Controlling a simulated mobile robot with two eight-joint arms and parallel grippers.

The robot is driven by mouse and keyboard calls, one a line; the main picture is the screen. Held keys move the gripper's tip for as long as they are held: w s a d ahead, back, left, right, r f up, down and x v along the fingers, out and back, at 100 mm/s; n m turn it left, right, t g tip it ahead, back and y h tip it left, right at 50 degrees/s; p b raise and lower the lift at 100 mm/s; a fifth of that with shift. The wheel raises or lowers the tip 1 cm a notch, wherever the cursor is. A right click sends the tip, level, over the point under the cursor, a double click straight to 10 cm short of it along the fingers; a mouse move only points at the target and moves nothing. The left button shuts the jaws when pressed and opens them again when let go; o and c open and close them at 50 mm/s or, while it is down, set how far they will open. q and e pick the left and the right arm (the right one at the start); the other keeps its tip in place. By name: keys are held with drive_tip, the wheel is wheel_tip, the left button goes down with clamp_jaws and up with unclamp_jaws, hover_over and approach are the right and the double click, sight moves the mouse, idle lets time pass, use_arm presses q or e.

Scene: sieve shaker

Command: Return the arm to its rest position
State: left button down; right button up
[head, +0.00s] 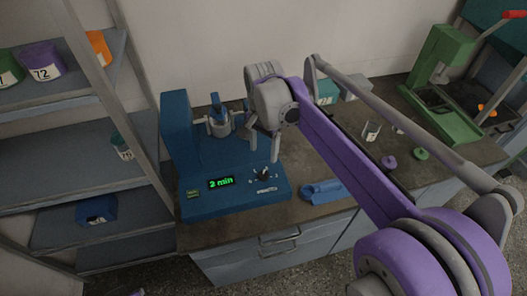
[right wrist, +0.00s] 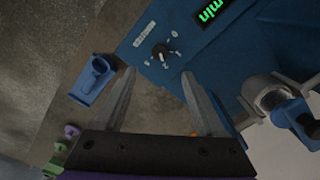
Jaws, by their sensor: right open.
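My right arm (head: 345,165) reaches in from the lower right over the counter. My right gripper (head: 264,150) is open and points down above the front panel of the blue sieve shaker (head: 230,200). The black knob (head: 263,173) lies just below the fingertips. In the right wrist view the gripper (right wrist: 158,74) shows two spread fingers with nothing between them, and the knob (right wrist: 160,52) is beyond the tips. The green display (head: 221,183) reads "2 min". A grey container (head: 219,123) sits clamped on the shaker. My left gripper is out of view.
A blue holder (head: 321,192) lies on the counter right of the shaker. A green apparatus (head: 440,90) stands at the far right, with purple (head: 389,162) and green (head: 421,154) small pieces nearer. A shelf unit (head: 75,150) with bins stands at the left.

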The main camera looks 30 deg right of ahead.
idle(0.4)
drive_tip(key=s+a+f+n+t+p, duration=0.1)
drive_tip(key=s+a+f+n+t, duration=0.1)
drive_tip(key=s+n, duration=0.4)
drive_tip(key=s+a+f+n+t+p, duration=0.1)
drive_tip(key=s+a+f+n+t, duration=0.2)
drive_tip(key=s, duration=0.7)
wheel_tip(320, 180, down, 2)
drive_tip(key=a+n, duration=0.2)
drive_tip(key=n, duration=0.2)
drive_tip(key=shift+w+d, duration=0.1)
drive_tip(key=shift+c, duration=0.4)
idle(0.3)
